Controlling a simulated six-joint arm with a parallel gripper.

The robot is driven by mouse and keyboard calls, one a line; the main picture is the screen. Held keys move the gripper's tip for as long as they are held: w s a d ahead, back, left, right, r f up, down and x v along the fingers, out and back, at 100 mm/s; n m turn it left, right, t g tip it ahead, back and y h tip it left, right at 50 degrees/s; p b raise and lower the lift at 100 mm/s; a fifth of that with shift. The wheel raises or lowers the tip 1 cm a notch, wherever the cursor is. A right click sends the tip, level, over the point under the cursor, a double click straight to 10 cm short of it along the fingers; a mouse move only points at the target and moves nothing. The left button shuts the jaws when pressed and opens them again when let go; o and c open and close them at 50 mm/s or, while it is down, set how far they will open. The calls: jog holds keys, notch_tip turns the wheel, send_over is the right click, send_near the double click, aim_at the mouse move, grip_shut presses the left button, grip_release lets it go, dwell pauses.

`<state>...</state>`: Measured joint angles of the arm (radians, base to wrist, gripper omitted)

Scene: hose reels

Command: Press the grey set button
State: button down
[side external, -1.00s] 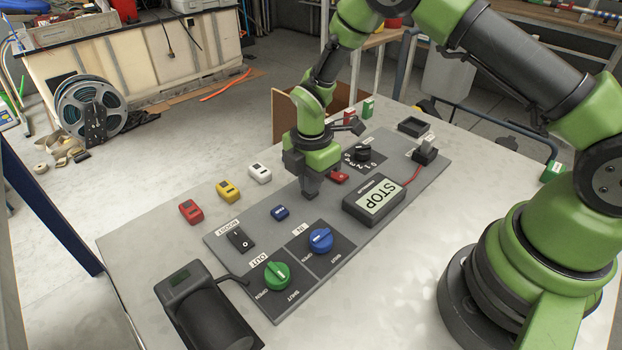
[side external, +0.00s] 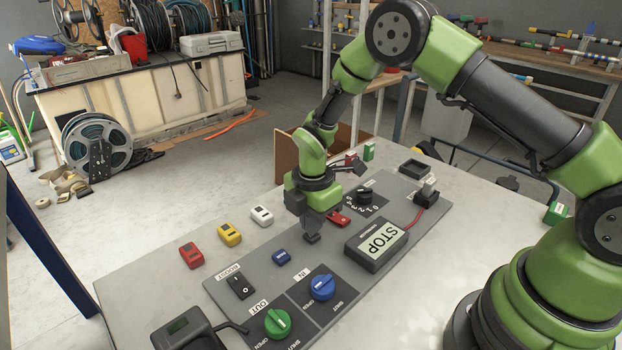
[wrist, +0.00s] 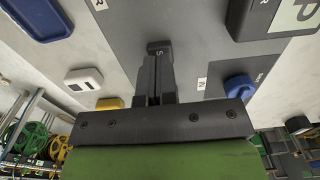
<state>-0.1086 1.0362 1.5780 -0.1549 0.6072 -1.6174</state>
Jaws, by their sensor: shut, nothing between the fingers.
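My gripper (side external: 312,238) is shut and empty, pointing down at the grey panel (side external: 325,258) between a small blue button (side external: 281,257) and a red one (side external: 339,219). In the wrist view my shut fingers (wrist: 157,75) reach a dark grey block (wrist: 159,46) marked with a letter like S, probably the set button. The fingers hide the rest of its label. I cannot tell whether they touch it or whether it is pressed down. In the side view my gripper hides that spot.
A display reading STOP (side external: 380,243) stands right of my gripper. Blue (side external: 322,287) and green (side external: 278,323) knobs and a rocker switch (side external: 240,286) are nearer the front. Red (side external: 191,255), yellow (side external: 229,234) and white (side external: 262,216) blocks line the left.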

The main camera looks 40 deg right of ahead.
notch_tip(320, 180, up, 12)
jog(key=shift+w+r, duration=0.2)
jog(key=shift+w, duration=0.05)
dwell(0.6)
jog(key=s+r+m+t, duration=0.2)
jog(key=s+r+m, duration=0.3)
jog(key=r, duration=0.4)
jog(key=s+r+m+t+y, duration=0.1)
jog(key=s+r+m+t, duration=0.1)
jog(key=s+m, duration=0.6)
jog(key=s+d+r+m+t+y, duration=0.1)
jog(key=s+r+m+t, duration=0.2)
jog(key=s+m, duration=0.5)
jog(key=shift+s+r+m, duration=0.35)
jog(key=shift+r+m, duration=0.25)
jog(key=shift+r, duration=0.15)
jog(key=shift+d, duration=0.1)
